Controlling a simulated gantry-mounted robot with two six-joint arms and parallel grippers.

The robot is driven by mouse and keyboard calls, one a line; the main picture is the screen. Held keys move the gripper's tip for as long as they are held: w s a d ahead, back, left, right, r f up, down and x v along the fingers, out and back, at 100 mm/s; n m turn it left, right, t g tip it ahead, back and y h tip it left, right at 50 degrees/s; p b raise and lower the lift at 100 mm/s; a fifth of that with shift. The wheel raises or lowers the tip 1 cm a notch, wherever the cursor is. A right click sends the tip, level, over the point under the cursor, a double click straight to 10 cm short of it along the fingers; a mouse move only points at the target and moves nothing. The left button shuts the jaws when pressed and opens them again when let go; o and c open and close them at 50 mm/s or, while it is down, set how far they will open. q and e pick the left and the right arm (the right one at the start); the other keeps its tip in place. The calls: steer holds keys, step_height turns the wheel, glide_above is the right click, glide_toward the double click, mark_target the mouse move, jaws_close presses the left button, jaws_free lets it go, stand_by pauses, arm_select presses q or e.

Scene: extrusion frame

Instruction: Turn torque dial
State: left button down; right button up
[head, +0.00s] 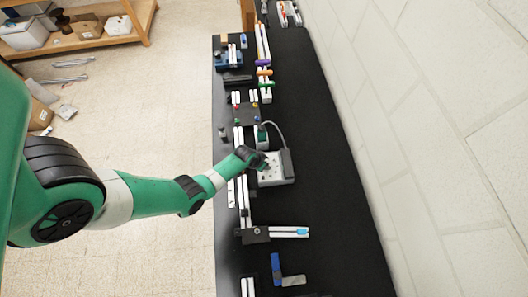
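My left arm reaches in from the left, and its small dark gripper (262,162) is at the upper left part of a light grey box (274,180). The box has small marks or knobs on its face and a darker grey block (287,163) along its right side. I cannot pick out the torque dial for certain; the gripper covers part of the box face. Whether the gripper touches the box, and whether its fingers are open or shut, is too small to tell. My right gripper is not in view.
The long black table (325,190) runs beside a white block wall (440,120). White extrusion bars (290,232) and coloured clamps (264,72) lie along its left side. A cable (277,128) curves above the box. The table's right side is clear. A wooden shelf (120,30) stands upper left.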

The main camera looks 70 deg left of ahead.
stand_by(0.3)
arm_select(q)
steer(key=shift+c, duration=2.2)
jaws_free()
